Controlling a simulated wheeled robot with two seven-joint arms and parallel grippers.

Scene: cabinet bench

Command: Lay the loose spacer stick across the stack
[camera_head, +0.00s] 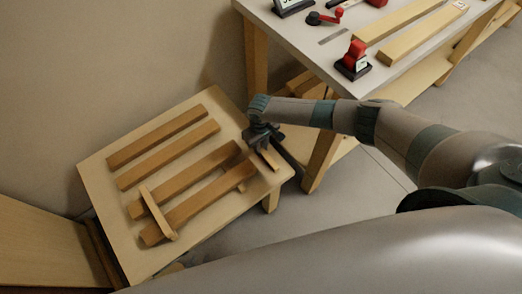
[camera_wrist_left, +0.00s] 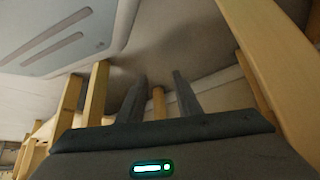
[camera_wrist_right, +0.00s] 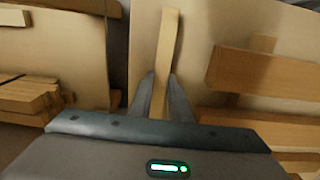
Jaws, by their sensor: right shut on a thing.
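The loose spacer stick (camera_head: 269,159) is a short pale wooden strip at the right side of the low table. My right gripper (camera_wrist_right: 162,78) is shut on the spacer stick, which shows between its fingers in the right wrist view (camera_wrist_right: 166,45). The stack is two thick boards (camera_head: 190,213) lying side by side. My right gripper is just right of the stack. My left gripper (camera_wrist_left: 158,78) has its fingers apart in the left wrist view.
Two more boards (camera_head: 168,154) lie on the low table (camera_head: 110,218) behind the stack. A higher bench (camera_head: 306,28) with red-handled tools and long wooden strips stands at the upper right. A wooden panel (camera_head: 45,245) is at the lower left.

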